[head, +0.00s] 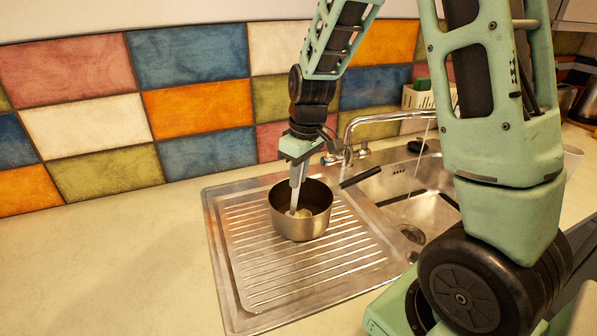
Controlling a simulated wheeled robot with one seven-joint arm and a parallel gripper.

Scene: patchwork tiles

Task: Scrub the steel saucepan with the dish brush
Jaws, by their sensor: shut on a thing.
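The steel saucepan (300,229) stands upright on the ridged drainboard left of the sink basin. Its black handle (361,176) points to the upper right, over the basin's edge. My gripper (295,200) points straight down into the open pan and is shut on the dish brush. A pale part of the brush (303,213) shows low inside the pan, by the fingertips. The rest of the brush is hidden by the fingers and the pan wall. I cannot tell whether the bristles touch the pan's bottom.
The metal drainboard (246,262) joins a basin (432,212) on the right. A chrome tap (348,135) behind the pan runs a thin stream into the basin. A pale caddy (413,98) with a green item stands behind. The counter at left (110,265) is clear.

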